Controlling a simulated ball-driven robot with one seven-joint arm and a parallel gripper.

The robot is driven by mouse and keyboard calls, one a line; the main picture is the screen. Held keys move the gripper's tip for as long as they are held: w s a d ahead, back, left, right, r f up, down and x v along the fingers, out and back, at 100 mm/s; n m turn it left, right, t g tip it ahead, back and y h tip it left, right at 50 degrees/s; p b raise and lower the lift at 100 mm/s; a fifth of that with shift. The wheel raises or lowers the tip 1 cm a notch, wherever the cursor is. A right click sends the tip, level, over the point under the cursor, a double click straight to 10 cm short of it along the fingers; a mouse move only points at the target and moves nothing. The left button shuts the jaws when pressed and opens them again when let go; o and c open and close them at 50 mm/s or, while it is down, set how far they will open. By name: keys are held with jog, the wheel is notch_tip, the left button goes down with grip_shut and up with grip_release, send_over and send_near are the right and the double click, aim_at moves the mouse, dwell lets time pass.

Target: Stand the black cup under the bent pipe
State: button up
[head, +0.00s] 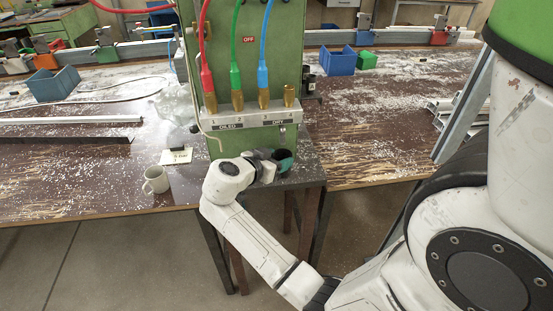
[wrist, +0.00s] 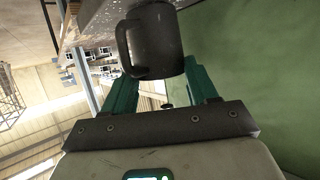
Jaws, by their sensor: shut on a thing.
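The black cup (wrist: 154,38) is held between the green fingers of my gripper (wrist: 162,78) in the wrist view, with its handle to the left. In the head view my gripper (head: 275,157) is in front of the lower part of the green cabinet, at the right. The cup (head: 284,161) shows there as a small dark shape, partly hidden by the green fingers. A thin pale bent pipe (head: 203,128) curves down at the cabinet's left side. A small metal outlet (head: 283,129) sits under the right of the label strip, above the cup.
A white mug (head: 156,180) and a small card (head: 177,155) stand left of the cabinet (head: 260,60). Brass fittings with red, green and blue hoses are above. Long bars (head: 70,139) lie on the left bench. Narrow bench top (head: 309,173) shows right of the cup.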

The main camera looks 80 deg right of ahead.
jog(key=shift+f, duration=0.2)
dwell(0.3)
jog(key=o, duration=1.2)
jog(key=shift+w+a+b, duration=0.3)
jog(key=shift+w+a, duration=0.35)
jog(key=shift+a, duration=0.9)
jog(key=shift+w+a+b, duration=0.25)
jog(key=shift+w+a, duration=0.4)
jog(key=shift+a, duration=0.9)
jog(key=shift+w+a+b, duration=0.3)
jog(key=shift+w+a, duration=0.35)
jog(key=shift+a, duration=0.9)
